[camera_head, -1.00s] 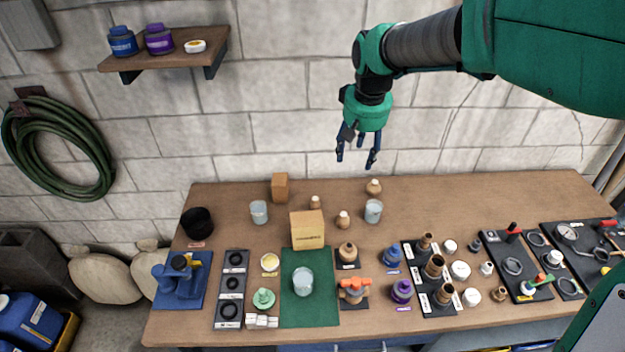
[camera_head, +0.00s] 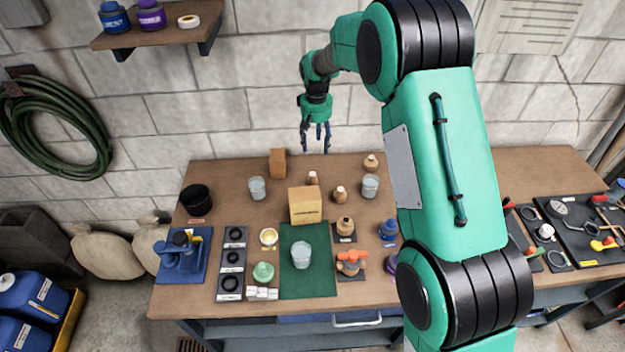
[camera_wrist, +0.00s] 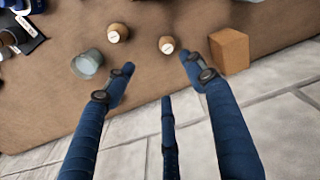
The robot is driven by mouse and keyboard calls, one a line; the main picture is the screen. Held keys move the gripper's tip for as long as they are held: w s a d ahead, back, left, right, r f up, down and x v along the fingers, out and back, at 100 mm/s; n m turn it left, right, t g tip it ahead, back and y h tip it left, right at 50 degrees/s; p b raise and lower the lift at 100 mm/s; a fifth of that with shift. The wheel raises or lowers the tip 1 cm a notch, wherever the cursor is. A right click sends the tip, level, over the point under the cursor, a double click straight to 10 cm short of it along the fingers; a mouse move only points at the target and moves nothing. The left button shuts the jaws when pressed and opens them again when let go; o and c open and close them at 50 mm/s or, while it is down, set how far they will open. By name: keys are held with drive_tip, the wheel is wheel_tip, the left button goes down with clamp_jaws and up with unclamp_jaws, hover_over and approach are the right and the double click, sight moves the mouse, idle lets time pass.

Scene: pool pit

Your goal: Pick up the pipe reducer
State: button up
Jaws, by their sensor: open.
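I cannot tell for certain which piece is the pipe reducer. Small tan pieces with narrow pale tops stand on the workbench: one behind the tan box (camera_head: 312,178), one right of that box (camera_head: 340,195) and one near the wall (camera_head: 371,162). A larger tan piece (camera_head: 346,227) stands on a dark mat. My gripper (camera_head: 315,140) hangs open and empty above the bench's back edge, by the wall. In the wrist view, two tan pieces (camera_wrist: 118,32) (camera_wrist: 167,45) lie beyond my open fingertips (camera_wrist: 158,66), apart from them. My arm hides the copper-brown fittings right of centre.
A black bowl (camera_head: 196,199) stands left. Bare wood lies around the back pieces.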

hover_over(312, 173)
wheel_tip(312, 173, down, 6)
drive_tip(key=r, duration=0.1)
drive_tip(key=shift+s+a+f+g, duration=0.1)
drive_tip(key=shift+f+g, duration=0.15)
drive_tip(key=shift+g, duration=0.05)
drive_tip(key=shift+f, duration=4.25)
drive_tip(key=shift+f, duration=2.6)
drive_tip(key=c, duration=1.3)
drive_tip(key=shift+r, duration=0.1)
